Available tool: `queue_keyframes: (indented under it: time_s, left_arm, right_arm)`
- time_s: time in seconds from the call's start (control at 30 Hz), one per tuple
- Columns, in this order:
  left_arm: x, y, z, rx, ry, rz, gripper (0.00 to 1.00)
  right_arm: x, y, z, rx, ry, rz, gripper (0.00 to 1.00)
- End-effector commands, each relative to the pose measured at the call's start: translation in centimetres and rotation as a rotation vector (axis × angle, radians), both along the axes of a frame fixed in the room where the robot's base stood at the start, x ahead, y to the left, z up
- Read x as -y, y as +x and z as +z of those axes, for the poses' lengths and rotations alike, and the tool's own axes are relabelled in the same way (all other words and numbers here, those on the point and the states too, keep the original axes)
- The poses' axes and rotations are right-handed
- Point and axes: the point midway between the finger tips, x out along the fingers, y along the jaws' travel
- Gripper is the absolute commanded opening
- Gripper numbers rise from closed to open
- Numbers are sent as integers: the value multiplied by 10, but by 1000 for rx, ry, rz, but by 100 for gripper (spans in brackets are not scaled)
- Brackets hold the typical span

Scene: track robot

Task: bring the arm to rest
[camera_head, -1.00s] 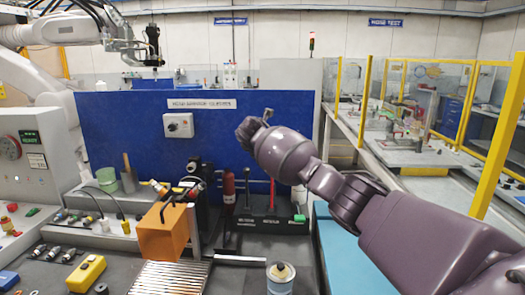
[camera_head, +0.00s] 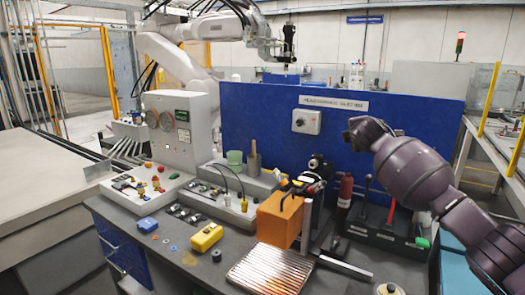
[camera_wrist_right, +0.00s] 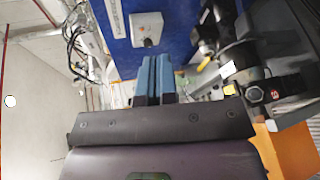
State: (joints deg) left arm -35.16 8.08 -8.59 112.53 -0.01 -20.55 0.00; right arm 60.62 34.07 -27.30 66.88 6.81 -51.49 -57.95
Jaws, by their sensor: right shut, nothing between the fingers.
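My right arm (camera_head: 412,170), dull purple, comes in from the right in the head view. Its gripper (camera_head: 354,130) is raised in front of the blue panel (camera_head: 250,125), above the bench and apart from what stands on it. Seen from the head, the arm hides most of the fingers. In the right wrist view the two blue fingers of the right gripper (camera_wrist_right: 155,72) lie together, shut and empty, pointing toward the panel (camera_wrist_right: 110,20). My left gripper is in neither view.
An orange block (camera_head: 279,220) stands on the bench beside a ribbed metal plate (camera_head: 268,270). A red cylinder (camera_head: 345,190) and a dark stand with levers (camera_head: 385,235) are below the arm. A yellow box (camera_head: 206,237) lies left. A white robot arm (camera_head: 170,62) stands behind.

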Motion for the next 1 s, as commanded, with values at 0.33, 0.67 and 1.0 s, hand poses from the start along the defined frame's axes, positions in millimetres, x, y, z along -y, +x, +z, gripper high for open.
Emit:
queue_keyframes:
  time_s: [0.33,0.67,1.0]
  left_arm:
    - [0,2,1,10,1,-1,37]
    - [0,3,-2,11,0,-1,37]
    - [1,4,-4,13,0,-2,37]
  right_arm:
    - [-80,-70,-102,133,710,156,0]
    - [-92,-159,-196,118,1181,150,0]
    - [-72,-261,-281,103,1472,29,0]
